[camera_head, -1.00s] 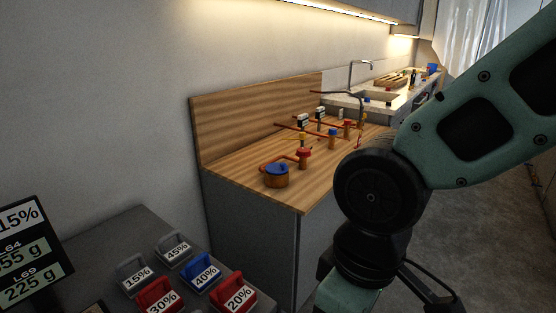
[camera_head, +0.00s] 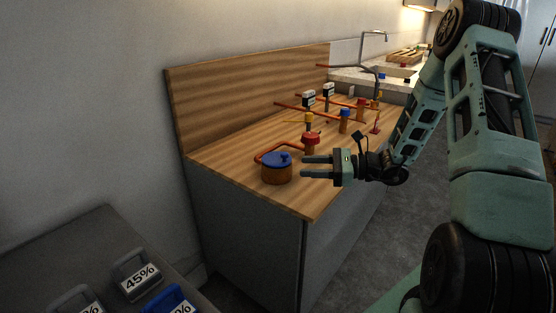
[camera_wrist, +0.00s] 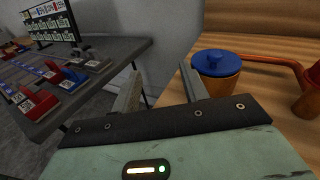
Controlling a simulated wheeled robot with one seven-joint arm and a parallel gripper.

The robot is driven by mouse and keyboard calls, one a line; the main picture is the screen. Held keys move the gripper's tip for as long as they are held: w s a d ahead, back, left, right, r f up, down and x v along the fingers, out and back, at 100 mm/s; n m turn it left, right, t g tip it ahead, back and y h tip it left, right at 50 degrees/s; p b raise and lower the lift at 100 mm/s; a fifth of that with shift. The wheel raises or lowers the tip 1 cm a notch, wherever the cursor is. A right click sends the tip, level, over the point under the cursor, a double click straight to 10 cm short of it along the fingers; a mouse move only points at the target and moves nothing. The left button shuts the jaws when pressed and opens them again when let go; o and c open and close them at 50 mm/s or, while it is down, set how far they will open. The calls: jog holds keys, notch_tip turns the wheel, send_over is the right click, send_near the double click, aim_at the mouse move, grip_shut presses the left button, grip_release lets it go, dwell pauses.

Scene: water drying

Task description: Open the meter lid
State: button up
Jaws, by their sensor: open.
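The meter is a round orange-brown body (camera_head: 276,174) with a blue lid (camera_head: 277,159) that has a small knob on top. The lid lies closed on the meter near the front left of the wooden counter. My gripper (camera_head: 303,167) is open and empty, just to the right of the meter, with its fingers pointing left toward it. In the wrist view the blue lid (camera_wrist: 215,62) is beyond the right finger, and the open fingers (camera_wrist: 163,92) are apart from it.
An orange pipe (camera_head: 268,150) runs from the meter to a red-capped fitting (camera_head: 311,140). Several pipes and valves stand farther back on the wooden counter (camera_head: 225,158). A grey table (camera_head: 60,248) with labelled blocks is at lower left.

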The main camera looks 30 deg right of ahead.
aim_at(279, 160)
jog(key=d+m+t+h, duration=0.1)
jog(key=d, duration=0.1)
jog(key=d+f+m+t+h, duration=0.1)
jog(key=d, duration=0.2)
jog(key=d+f+m+t, duration=0.1)
jog(key=d+m, duration=0.1)
jog(key=shift+d+f+t+h, duration=0.1)
jog(key=shift+d+t+h, duration=0.2)
jog(key=shift+d+h, duration=0.1)
jog(key=p+x, duration=0.1)
jog(key=x, duration=1.6)
jog(key=shift+w+d, duration=0.1)
grip_shut()
